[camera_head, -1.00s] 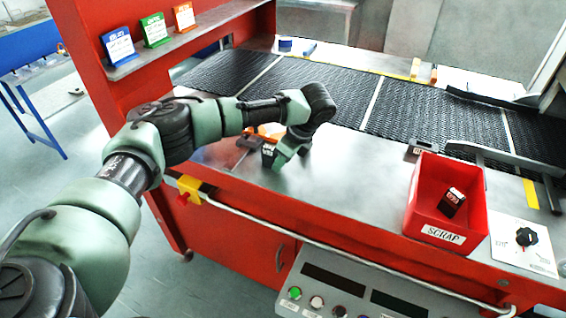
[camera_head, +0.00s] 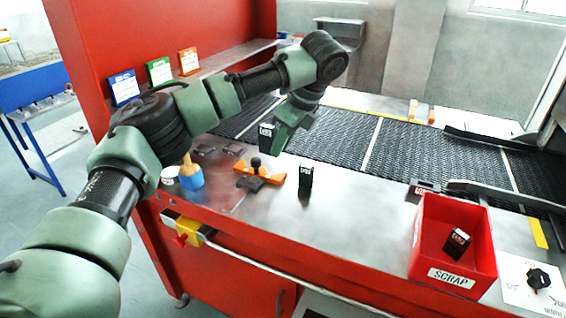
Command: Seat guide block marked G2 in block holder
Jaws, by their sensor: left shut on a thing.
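My left gripper (camera_head: 268,142) is shut on a small dark block (camera_head: 266,130) with a white label. It holds the block above the back of the steel table; the label is too small to read. Below it is an orange fixture (camera_head: 270,180) with a black knob, which looks like the block holder. Another dark block (camera_head: 305,183) with a white label stands upright on the table just right of the fixture. I cannot tell which block is G2. My right gripper is not in view.
A red scrap bin (camera_head: 452,275) at the right holds a labelled dark block (camera_head: 457,243). The black mesh belt (camera_head: 335,138) runs behind the table. A blue pot (camera_head: 190,178) with a brush stands left of the fixture. Table between fixture and bin is mostly clear.

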